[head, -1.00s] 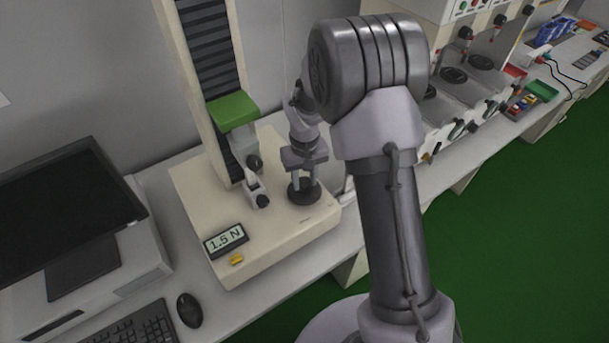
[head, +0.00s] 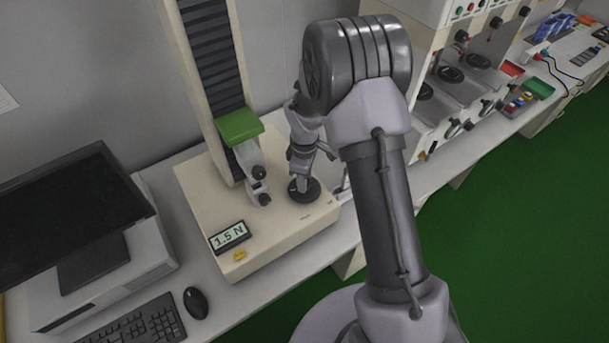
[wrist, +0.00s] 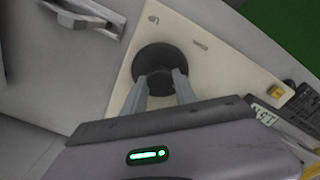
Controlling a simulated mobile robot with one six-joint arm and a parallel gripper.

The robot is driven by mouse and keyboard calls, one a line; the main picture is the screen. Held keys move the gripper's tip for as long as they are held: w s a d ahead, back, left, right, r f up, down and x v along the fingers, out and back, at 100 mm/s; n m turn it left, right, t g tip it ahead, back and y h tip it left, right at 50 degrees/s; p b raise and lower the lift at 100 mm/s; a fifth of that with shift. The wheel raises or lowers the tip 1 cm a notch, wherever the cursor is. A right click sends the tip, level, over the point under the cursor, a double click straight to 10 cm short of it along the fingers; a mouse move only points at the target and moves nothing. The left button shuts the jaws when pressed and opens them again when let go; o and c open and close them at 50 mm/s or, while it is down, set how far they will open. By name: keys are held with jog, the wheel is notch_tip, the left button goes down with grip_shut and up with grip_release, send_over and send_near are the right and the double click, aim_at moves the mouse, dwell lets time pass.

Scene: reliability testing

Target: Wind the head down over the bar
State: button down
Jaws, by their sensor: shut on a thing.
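The test stand has a tall cream column (head: 190,80) with a green-topped head (head: 238,125) on it. The head sits low, close above a small white lower fixture (head: 262,192) on the base. I cannot make out the bar clearly. A round black handwheel (head: 304,190) lies on the base to the right; it also shows in the wrist view (wrist: 155,56). My gripper (head: 300,180) points down at the handwheel. In the wrist view its two fingers (wrist: 160,80) are over the wheel, shut on its grip, which they largely hide.
A display (head: 230,236) on the base (head: 285,235) reads 1.5 N, with a yellow button (head: 239,255) below it. A monitor (head: 70,215), keyboard (head: 140,325) and mouse (head: 196,302) are at left. Another machine (head: 445,90) stands at right. Green floor lies in front.

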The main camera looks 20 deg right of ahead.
jog(key=shift+n+p, duration=0.45)
jog(key=shift+n, duration=1.05)
jog(key=c, duration=1)
grip_release()
jog(key=shift+o, duration=0.2)
notch_tip(320, 180, up, 18)
jog(key=p, duration=0.4)
jog(key=shift+f, duration=0.25)
